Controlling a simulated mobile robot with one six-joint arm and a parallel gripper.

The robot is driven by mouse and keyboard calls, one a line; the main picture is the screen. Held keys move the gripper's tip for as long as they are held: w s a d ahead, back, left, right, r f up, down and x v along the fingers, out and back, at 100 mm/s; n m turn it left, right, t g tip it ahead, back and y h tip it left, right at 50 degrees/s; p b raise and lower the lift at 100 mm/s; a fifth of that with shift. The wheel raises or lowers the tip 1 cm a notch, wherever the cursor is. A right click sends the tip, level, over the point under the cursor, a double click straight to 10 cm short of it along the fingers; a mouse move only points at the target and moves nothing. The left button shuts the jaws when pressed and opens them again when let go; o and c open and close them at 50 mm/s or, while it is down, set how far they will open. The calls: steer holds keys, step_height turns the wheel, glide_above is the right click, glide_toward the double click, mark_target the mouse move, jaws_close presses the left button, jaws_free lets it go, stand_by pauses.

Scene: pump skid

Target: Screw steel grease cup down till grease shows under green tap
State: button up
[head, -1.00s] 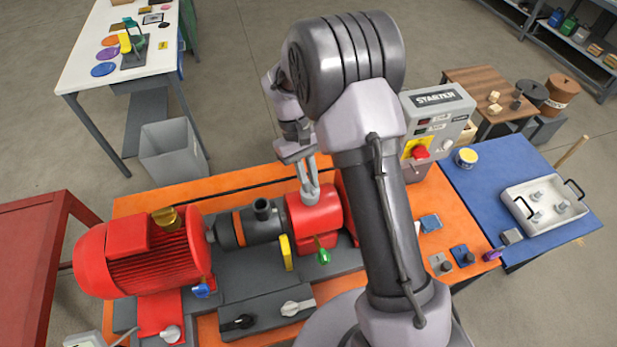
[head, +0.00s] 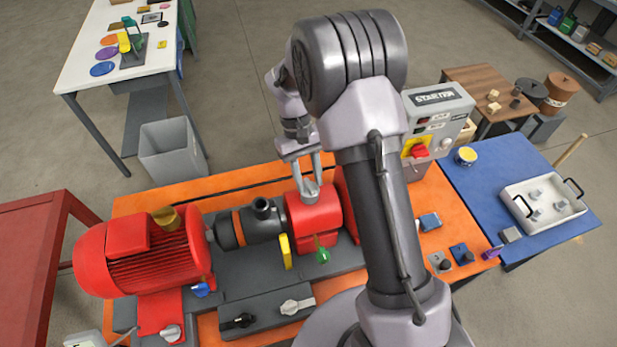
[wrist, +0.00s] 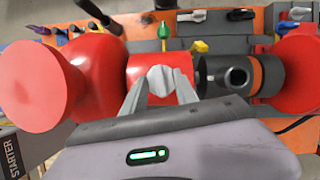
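The steel grease cup (head: 309,189) stands on top of the red pump housing (head: 322,217). It also shows in the wrist view (wrist: 161,80), between my fingertips. My gripper (head: 308,182) points down at the cup from above, one finger on each side. The fingers appear to bear on the cup's sides, shut on it. The green tap (head: 322,256) is low on the front of the housing. It also shows in the wrist view (wrist: 166,31), beyond the cup. No grease can be made out under the tap at this size.
A black coupling section with an upright port (head: 262,209) and the red motor (head: 145,255) lie left of the pump. A yellow lever (head: 285,251) is beside the tap. The starter box (head: 437,118) stands right, behind my arm. A blue bench (head: 480,195) holds a tray.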

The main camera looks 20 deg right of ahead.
steer(key=shift+r, duration=0.1)
steer(key=p+v, duration=0.3)
steer(key=v, duration=1.4)
steer(key=shift+r, duration=0.1)
steer(key=t+b, duration=0.4)
steer(key=b, duration=0.1)
glide_toward(311, 187)
steer(key=shift+y, duration=0.4)
steer(key=f+b, duration=0.1)
steer(key=f, duration=0.1)
steer(key=f+b, duration=0.1)
steer(key=f, duration=0.2)
steer(key=f+b, duration=0.1)
steer(key=f, duration=0.1)
steer(key=shift+w+d+f, duration=0.3)
steer(key=shift+w, duration=0.1)
steer(key=shift+s+f, duration=0.1)
steer(key=shift+f, duration=0.45)
